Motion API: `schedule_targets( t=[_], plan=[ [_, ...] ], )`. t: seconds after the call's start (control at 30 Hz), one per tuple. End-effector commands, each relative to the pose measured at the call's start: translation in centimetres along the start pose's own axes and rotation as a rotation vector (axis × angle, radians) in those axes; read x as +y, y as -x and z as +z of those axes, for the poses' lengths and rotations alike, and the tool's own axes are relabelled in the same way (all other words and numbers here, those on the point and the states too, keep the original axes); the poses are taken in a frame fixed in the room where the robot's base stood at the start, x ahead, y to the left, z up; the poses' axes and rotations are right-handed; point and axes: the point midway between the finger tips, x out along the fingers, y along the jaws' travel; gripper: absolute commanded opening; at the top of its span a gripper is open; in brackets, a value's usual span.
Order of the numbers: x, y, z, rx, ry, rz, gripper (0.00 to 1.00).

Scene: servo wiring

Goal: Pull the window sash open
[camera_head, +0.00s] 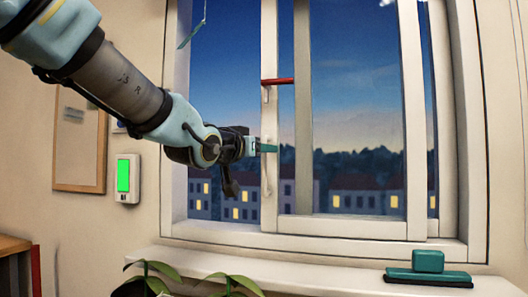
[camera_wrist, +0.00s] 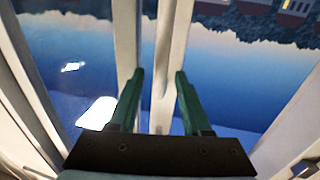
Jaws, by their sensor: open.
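The white window sash (camera_head: 412,120) stands upright in the window frame, with its pale vertical pull handle (camera_head: 266,182) on the left stile. My gripper (camera_head: 272,148) reaches in from the left at the height of this handle, with teal fingers. In the wrist view my gripper (camera_wrist: 160,73) is open, and a pale upright bar, seemingly the handle (camera_wrist: 168,50), shows between the two fingers. I see no finger clearly touching it. In the head view the fingers hide part of the handle and stile.
A red bar (camera_head: 277,81) sits across the stile above my gripper. Plants (camera_head: 232,285) stand below the sill. A green-screened wall panel (camera_head: 127,178) and a board (camera_head: 80,140) hang at left.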

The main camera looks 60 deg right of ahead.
Motion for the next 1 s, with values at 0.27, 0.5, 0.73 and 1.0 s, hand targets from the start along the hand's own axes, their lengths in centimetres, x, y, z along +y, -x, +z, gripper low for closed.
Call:
schedule_targets(
  t=[0.27, 0.5, 0.73, 1.0],
  plan=[
    [-0.1, 5.5, 0.0, 0.003, -0.003, -0.002, 0.48],
    [0.0, 8.7, 0.0, 0.000, -0.001, -0.001, 0.48],
    [0.0, 9.3, 0.1, -0.001, 0.000, -0.001, 0.48],
    [0.0, 9.3, 0.1, 0.000, 0.000, -0.001, 0.48]
  ],
)
